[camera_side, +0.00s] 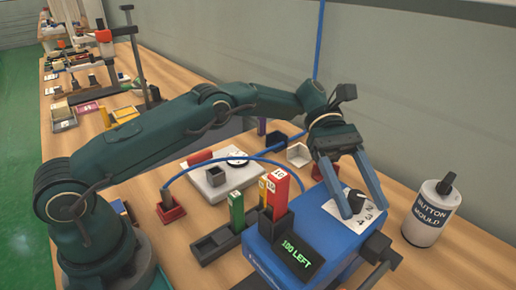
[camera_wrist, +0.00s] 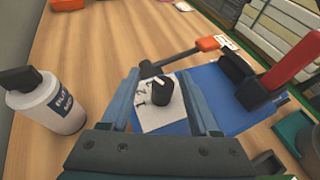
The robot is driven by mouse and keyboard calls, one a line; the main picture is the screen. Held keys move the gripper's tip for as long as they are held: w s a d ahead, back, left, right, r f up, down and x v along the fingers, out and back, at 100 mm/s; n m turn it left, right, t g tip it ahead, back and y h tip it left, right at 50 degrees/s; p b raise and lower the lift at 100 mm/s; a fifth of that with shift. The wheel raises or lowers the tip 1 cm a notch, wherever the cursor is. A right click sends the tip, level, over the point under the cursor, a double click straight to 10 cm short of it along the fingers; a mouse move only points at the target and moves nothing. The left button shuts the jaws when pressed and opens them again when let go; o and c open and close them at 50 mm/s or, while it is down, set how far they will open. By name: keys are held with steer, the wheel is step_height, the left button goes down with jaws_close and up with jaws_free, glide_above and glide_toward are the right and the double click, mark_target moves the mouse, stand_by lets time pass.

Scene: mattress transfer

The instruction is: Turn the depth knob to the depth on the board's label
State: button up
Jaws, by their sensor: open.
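The depth knob is a black knob (camera_side: 356,201) on a white card with printed digits (camera_side: 343,213), on top of a blue box (camera_side: 262,254). In the wrist view the knob (camera_wrist: 162,92) has a white mark on top, pointing toward the upper left; the digits are too small to read surely. My gripper (camera_side: 364,209) is open, with one finger on each side of the knob; contact cannot be told. It also shows in the wrist view (camera_wrist: 159,80).
A dark display (camera_side: 296,254) on the blue box reads "100 LEFT". A white bottle marked "BUTTON MOULD" (camera_side: 429,215) stands at the right. A pale plate with a round black piece (camera_side: 212,180) lies at the left, with a blue hose (camera_side: 215,160) arching over it.

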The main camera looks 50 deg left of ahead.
mark_target(357, 194)
steer(key=shift+s+n+t, duration=0.15)
steer(key=shift+n+t, duration=0.25)
steer(key=shift+v, duration=2.55)
steer(key=shift+f, duration=0.1)
steer(key=shift+s+d, duration=0.1)
steer(key=shift+d, duration=0.25)
steer(key=shift+x, duration=2.3)
steer(key=shift+n+t+h, duration=0.3)
steer(key=shift+t, duration=0.1)
steer(key=shift+a+n+t, duration=0.1)
steer(key=shift+n+t, duration=0.3)
steer(key=shift+t, duration=0.1)
